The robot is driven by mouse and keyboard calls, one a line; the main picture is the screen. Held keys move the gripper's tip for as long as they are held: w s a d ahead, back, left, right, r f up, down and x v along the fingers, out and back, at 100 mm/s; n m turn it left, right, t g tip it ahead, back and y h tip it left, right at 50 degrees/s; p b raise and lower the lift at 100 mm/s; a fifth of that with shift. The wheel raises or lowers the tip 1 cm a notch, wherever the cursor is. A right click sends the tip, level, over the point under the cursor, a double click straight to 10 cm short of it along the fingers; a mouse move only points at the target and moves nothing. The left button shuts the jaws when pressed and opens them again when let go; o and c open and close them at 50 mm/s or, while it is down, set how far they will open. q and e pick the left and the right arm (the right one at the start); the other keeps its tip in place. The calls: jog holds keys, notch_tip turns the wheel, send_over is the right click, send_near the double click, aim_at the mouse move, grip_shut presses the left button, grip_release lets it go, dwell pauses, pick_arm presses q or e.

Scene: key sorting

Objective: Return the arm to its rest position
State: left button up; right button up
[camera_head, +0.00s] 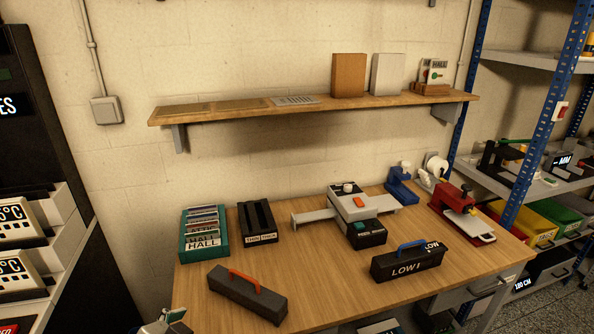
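A teal tray (190,251) at the left of the wooden worktable (330,285) holds several upright labelled cards, one reading HALL. A black two-slot holder (257,222) stands beside it. A grey machine with an orange button (350,205) sits mid-table. A black box with an orange handle (245,297) lies near the front left. A black box with a blue handle (408,262), marked LOW, sits near the front right. Neither of my grippers can be made out. A cut-off grey and green shape (166,323) at the bottom edge is too partial to identify.
A wall shelf (320,109) above the table holds brown and white panels and a small stand. A red device (460,210) and a blue stand (401,186) are at the back right. Blue-post shelving (541,115) is on the right, a dark cabinet (70,270) on the left.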

pick_arm(q)
jog(key=s+a+f+g+y, duration=0.1)
jog(key=s+a+f+y, duration=0.25)
jog(key=s+a, duration=0.4)
jog(key=s+a+f+g+y, duration=0.1)
jog(key=s+a+f+y, duration=0.25)
jog(key=a, duration=0.65)
jog(key=d+f+n+t+h, duration=0.2)
jog(key=d+f+h, duration=0.4)
jog(key=d+f, duration=0.7)
notch_tip(320, 180, down, 4)
jog(key=shift+w+d+r+t+h, duration=0.3)
jog(key=shift+t+h, duration=0.1)
jog(key=shift+t, duration=0.1)
jog(key=shift+o, duration=0.4)
jog(key=shift+s+d+f+n, duration=0.2)
jog(key=shift+d+f+n, duration=0.05)
jog(key=shift+n, duration=0.05)
jog(key=o, duration=0.3)
jog(key=shift+d+f, duration=0.15)
jog(key=shift+d, duration=0.1)
jog(key=c, duration=1)
jog(key=shift+w+d+h, duration=0.1)
jog(key=shift+h, duration=0.2)
jog(key=c, duration=1.1)
jog(key=shift+o, duration=0.2)
